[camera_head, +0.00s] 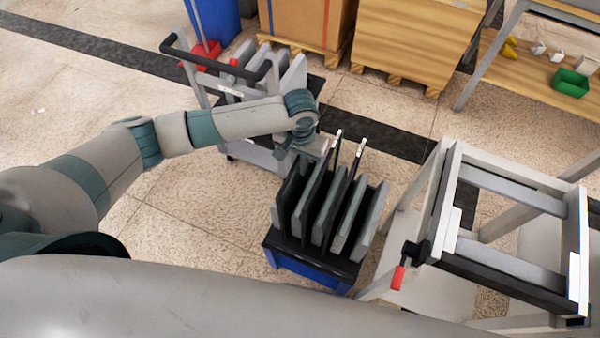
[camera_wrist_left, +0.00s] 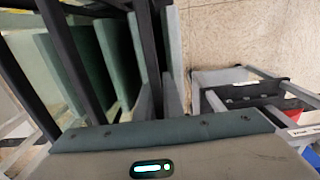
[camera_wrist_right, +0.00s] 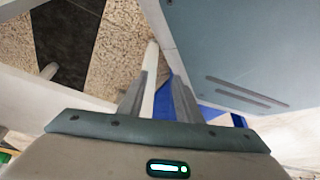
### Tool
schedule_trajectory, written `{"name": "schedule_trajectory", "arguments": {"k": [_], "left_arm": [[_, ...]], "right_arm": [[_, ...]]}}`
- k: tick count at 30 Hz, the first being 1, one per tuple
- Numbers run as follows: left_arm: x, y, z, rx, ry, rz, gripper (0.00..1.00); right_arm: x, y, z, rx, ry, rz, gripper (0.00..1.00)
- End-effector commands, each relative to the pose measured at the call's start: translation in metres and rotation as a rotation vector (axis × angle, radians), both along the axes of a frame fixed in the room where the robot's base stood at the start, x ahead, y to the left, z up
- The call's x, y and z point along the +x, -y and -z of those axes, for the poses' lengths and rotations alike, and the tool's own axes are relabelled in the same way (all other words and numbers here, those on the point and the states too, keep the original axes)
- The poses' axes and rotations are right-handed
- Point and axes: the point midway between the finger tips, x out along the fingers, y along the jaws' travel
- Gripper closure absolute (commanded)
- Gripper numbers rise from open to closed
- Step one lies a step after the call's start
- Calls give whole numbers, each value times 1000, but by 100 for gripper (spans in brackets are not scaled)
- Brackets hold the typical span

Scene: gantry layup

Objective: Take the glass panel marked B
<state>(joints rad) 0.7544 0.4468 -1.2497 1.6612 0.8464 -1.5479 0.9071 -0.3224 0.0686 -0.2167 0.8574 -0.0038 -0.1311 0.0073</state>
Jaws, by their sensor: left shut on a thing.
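Several upright panels stand in a black rack on a blue base (camera_head: 311,269) in the head view. My left gripper (camera_head: 324,150) is at the rack's far edge. My right gripper (camera_wrist_right: 159,98) is outside the head view. Its fingers are apart, with a white bar showing in the gap.
A grey frame table (camera_head: 510,268) with a red-handled clamp (camera_head: 398,277) stands to the right. A cart (camera_head: 258,154) with more panels stands behind my left arm. Wooden boxes (camera_head: 415,42) and a bench are at the back. Open floor lies left of the rack.

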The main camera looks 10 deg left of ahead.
Motion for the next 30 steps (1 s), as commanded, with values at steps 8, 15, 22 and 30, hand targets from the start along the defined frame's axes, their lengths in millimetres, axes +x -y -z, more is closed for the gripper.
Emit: {"name": "schedule_trajectory", "arguments": {"k": [8,15,22,30], "left_arm": [[2,1,-13,-2,3,-1,100],[2,1,-44,-3,5,1,100],[2,1,-93,-4,5,2,100],[2,1,-163,-4,6,1,100]], "right_arm": [[2,-1,0,1,4,0,69],[11,-3,-2,6,24,0,69],[19,-6,-3,13,47,-1,69],[31,-13,-7,24,80,-1,69]]}}
